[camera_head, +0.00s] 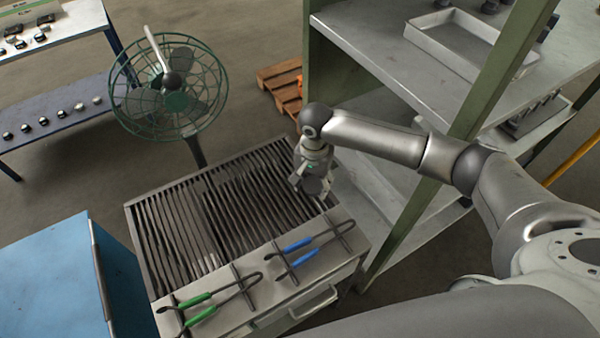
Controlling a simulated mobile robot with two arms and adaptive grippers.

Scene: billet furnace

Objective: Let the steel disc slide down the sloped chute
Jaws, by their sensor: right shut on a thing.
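My right gripper (316,190) points down over the right end of the slatted metal bench, beside the green-framed shelf. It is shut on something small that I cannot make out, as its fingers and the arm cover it. I cannot pick out the steel disc for certain. No sloped chute can be told for sure. My left gripper is out of view.
The slatted bench (172,212) carries green-handled tongs (196,300) and blue-handled tongs (297,244) on its front ledge. A green caged fan (172,88) stands behind. The shelf (455,88) holds a metal tray (467,44). A blue cabinet (45,285) stands left.

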